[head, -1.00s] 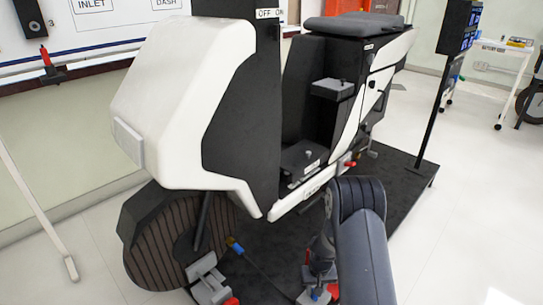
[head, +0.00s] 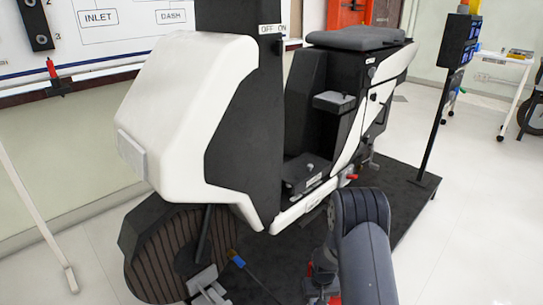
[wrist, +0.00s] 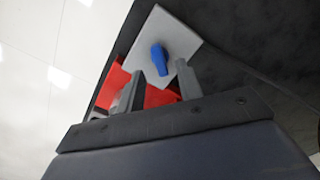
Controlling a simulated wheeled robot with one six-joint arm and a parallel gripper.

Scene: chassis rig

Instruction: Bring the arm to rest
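My arm (head: 362,250) reaches in at the lower right of the head view, in front of the scooter rig. My gripper (wrist: 160,82) shows in the wrist view with its two grey fingers apart. I see nothing clamped between them. Beyond the fingers are a grey plate with a blue lever-like part (wrist: 159,58) and a red part (wrist: 112,84), partly hidden by the fingers. I cannot tell whether the fingers touch them. In the head view the gripper is not clear behind the arm and the bottom edge.
The white and black scooter rig (head: 185,110) stands on a dark platform (head: 415,205). A cable with a blue connector (head: 236,258) lies by the front wheel (head: 165,255). A black post (head: 440,125) stands at the right, with clear white floor (head: 480,220) beyond.

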